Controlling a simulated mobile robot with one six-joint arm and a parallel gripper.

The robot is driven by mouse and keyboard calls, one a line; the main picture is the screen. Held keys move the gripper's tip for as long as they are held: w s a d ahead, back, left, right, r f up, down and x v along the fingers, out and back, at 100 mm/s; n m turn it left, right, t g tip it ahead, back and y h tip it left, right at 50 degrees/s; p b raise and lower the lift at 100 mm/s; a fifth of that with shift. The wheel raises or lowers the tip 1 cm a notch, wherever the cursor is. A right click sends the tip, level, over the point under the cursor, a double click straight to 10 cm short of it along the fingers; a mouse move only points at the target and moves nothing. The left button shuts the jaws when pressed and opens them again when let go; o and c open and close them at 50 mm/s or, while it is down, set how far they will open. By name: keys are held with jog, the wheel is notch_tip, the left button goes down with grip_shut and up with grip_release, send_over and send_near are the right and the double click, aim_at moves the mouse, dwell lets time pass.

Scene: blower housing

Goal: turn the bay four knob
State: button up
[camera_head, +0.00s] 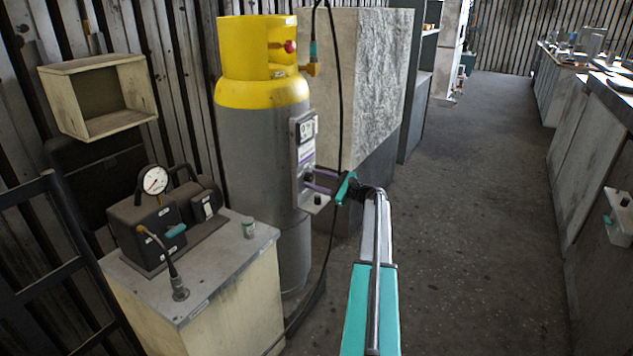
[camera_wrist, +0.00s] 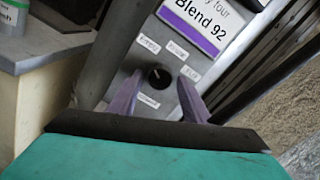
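The bay four panel (camera_head: 304,150) is a grey plate on the front of the tall yellow-topped cylinder. Its white and purple label, ending in "four" and "Blend 92", shows in the wrist view (camera_wrist: 200,22). Below the label is a round black knob (camera_wrist: 158,76) with a pale pointer mark. Small white tags surround it; their words are hard to read. My gripper (camera_wrist: 159,79) has two purple fingers, open, one at each side of the knob with visible gaps. I cannot tell how deep the tips reach. In the head view my gripper (camera_head: 322,182) is at the panel and hides the knob area.
A cabinet (camera_head: 235,310) at left carries a gauge unit (camera_head: 150,215), a stalk on a round base and a small jar (camera_head: 249,227). A black hose hangs beside the cylinder (camera_head: 262,150). A pale block stands behind it. The floor at right is clear up to the counters.

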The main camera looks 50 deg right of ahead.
jog(key=shift+o, duration=0.2)
jog(key=shift+s, duration=0.1)
jog(key=b+v, duration=0.1)
jog(key=v, duration=1.2)
jog(key=shift+s, duration=0.3)
jog(key=shift+d, duration=0.1)
